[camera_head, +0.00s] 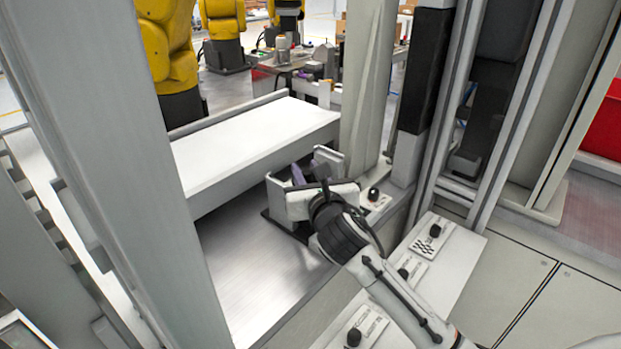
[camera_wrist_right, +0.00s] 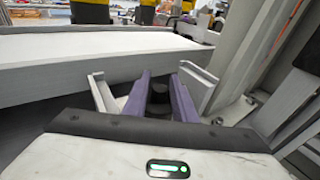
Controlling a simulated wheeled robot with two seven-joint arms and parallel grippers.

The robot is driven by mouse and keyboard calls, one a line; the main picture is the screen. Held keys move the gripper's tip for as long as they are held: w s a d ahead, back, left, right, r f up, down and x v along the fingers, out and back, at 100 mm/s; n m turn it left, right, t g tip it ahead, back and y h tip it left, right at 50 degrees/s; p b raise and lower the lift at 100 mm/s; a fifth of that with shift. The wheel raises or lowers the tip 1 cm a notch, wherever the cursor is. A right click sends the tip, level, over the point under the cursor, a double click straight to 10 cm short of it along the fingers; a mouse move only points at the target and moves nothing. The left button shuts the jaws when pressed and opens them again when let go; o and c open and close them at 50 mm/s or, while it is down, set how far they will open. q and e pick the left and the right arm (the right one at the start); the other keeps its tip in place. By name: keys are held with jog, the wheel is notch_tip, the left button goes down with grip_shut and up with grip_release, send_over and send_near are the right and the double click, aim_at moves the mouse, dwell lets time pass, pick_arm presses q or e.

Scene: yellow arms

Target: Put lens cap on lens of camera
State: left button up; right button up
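My right gripper (camera_head: 308,174) reaches into a grey bracket-like fixture (camera_head: 277,196) by the white bench. In the right wrist view its two purple fingers (camera_wrist_right: 159,98) are apart. A dark, rounded object (camera_wrist_right: 158,90) shows between or just beyond them. I cannot tell whether it is the lens, the cap or part of the fixture, or whether the fingers touch it. The fixture's upright grey plates (camera_wrist_right: 102,92) stand on both sides of the fingers. I cannot clearly identify the camera or the lens cap in either view. My left gripper is not in view.
A white bench top (camera_head: 255,138) lies behind the fixture. A grey post (camera_head: 368,90) rises close on the right. Panels with black knobs (camera_head: 373,194) line the right front. A large pale post (camera_head: 110,130) blocks the left. The metal surface (camera_head: 240,270) in front is bare.

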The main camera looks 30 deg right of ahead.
jog(key=v, duration=1.2)
jog(key=shift+f, duration=0.1)
